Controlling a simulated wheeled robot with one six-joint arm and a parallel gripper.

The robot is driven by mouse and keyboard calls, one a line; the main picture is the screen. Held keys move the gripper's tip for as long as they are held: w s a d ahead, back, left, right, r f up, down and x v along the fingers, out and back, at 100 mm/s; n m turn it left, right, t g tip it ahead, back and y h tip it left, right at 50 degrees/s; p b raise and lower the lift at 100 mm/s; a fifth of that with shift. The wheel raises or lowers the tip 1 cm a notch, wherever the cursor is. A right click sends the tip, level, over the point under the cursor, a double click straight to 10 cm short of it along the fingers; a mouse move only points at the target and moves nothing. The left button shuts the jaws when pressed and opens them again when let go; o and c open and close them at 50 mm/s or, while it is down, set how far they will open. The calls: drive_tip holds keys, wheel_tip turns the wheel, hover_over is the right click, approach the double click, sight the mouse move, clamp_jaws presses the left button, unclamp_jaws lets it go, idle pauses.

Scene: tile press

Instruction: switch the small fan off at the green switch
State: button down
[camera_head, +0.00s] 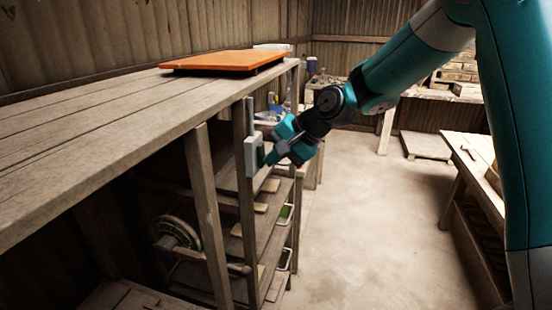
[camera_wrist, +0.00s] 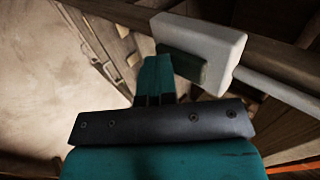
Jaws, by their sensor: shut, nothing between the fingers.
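A pale grey switch box (camera_head: 250,157) is fixed to an upright wooden post of the bench. Its dark green switch part (camera_wrist: 187,66) shows on the face of the box (camera_wrist: 205,30) in the wrist view. My gripper (camera_head: 270,158) is shut and empty, with its teal fingers pointing at the switch. In the wrist view the fingertips (camera_wrist: 154,65) are right beside the green part; I cannot tell whether they touch it.
A wooden bench (camera_head: 90,125) with an orange board (camera_head: 225,61) on top stands at the left. Shelves (camera_head: 270,235) and a round wheel-like part (camera_head: 177,232) are below it. Another wooden table (camera_head: 470,160) is at the right. The floor (camera_head: 365,225) between is clear.

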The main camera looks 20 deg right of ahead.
drive_tip(key=shift+a, duration=0.1)
drive_tip(key=shift+w+r+p, duration=0.1)
drive_tip(key=shift+r+p, duration=0.7)
drive_tip(key=shift+p, duration=0.15)
drive_tip(key=s+d+f+b+v, duration=0.1)
drive_tip(key=b+v, duration=0.1)
drive_tip(key=v, duration=1.1)
drive_tip(key=shift+d+f, duration=0.2)
